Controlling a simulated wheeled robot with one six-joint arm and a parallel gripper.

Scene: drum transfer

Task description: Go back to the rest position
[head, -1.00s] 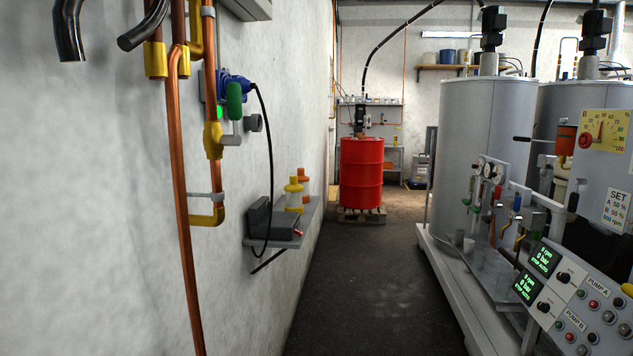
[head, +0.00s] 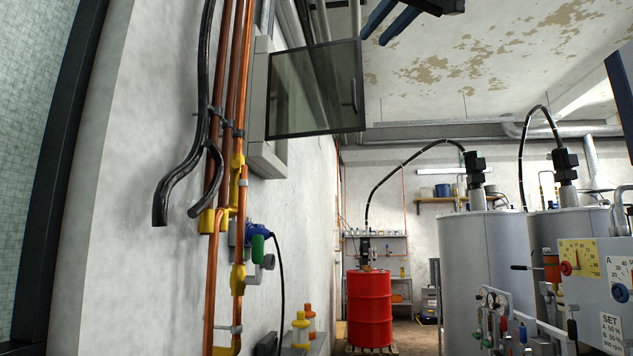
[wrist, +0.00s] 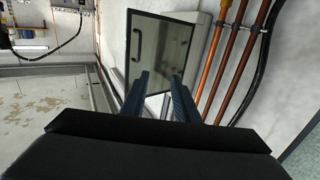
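My gripper (head: 375,38) shows at the top of the head view, high up near the ceiling, with its two blue fingers apart. In the wrist view my gripper (wrist: 160,76) also has its fingers apart, with nothing between them. Behind the fingers in the wrist view is a grey wall cabinet with a glass door (wrist: 157,50). In the head view the glass door (head: 315,90) stands out from the wall cabinet (head: 262,110), left of and below my gripper. I see no contact between the fingers and the door.
Copper pipes (head: 222,200) and black hoses (head: 182,185) run down the left wall. A red drum (head: 369,308) stands at the back. Grey tanks (head: 485,260) and a gauge panel (head: 590,270) fill the right side. The air around my gripper looks clear.

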